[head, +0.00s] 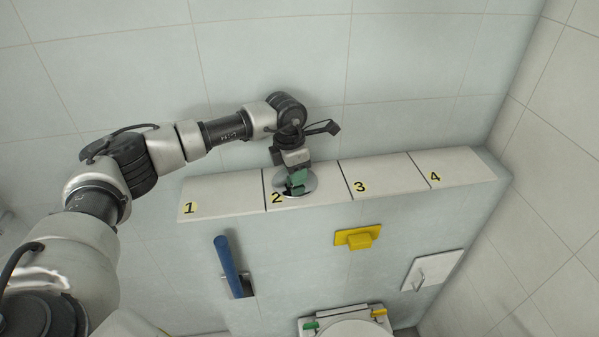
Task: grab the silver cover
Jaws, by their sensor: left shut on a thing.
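The silver cover (309,184) is a round, shiny disc on the ledge section marked 2. My left gripper (297,187) reaches down over it from above and is shut on it, around the middle of the disc. Green parts show at the gripper's tip and hide the centre of the cover, so the exact grip is hard to see. The cover appears to lie at the ledge surface; I cannot tell whether it is lifted. My right gripper is not in view.
The white ledge (220,190) has sections numbered 1 to 4; sections 1, 3 and 4 are bare. Below are a blue bar (228,262), a yellow block (358,237), a white panel with a handle (432,270) and a toilet (348,326). A tiled wall stands close behind the ledge.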

